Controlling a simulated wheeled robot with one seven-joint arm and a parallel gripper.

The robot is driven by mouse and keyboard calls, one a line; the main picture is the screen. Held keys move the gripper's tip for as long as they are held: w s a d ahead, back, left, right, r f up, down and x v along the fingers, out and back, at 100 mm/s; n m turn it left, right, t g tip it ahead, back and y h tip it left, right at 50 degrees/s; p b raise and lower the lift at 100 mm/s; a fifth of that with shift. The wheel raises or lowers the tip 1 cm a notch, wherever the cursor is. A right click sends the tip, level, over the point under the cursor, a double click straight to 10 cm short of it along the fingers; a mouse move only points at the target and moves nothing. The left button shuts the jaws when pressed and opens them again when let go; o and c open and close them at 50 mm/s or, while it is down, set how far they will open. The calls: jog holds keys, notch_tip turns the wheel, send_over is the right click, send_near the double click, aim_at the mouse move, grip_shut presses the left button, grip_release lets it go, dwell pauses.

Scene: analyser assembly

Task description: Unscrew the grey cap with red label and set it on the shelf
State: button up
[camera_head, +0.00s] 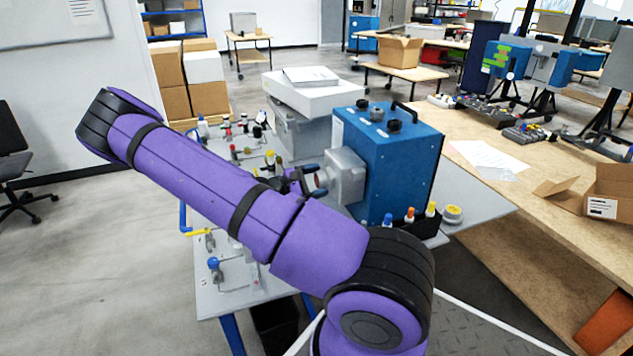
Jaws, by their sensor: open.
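A blue analyser box (411,160) stands on the grey table (482,203). A grey housing (346,172) juts from its left side. A small grey round part with a reddish mark (322,179), seemingly the grey cap, sits at the housing's left face. My gripper (308,184) is open, its dark fingers just left of that part. My purple arm hides most of the gripper, and I cannot tell whether the fingers touch or surround the cap. I cannot make out which surface is the shelf.
Several small bottles with coloured caps (410,215) stand in a black rack at the box's front. Valves and fittings (240,152) crowd the table's left part. A white box (314,98) lies behind. A wooden bench (520,215) runs along the right, with an open carton (605,195).

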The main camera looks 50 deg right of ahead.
jog(key=m, duration=0.5)
jog(key=shift+m, duration=0.4)
jog(key=m, duration=0.5)
jog(key=shift+m, duration=0.4)
jog(key=m, duration=0.6)
jog(key=shift+m, duration=0.3)
jog(key=m, duration=0.5)
jog(key=shift+m, duration=0.4)
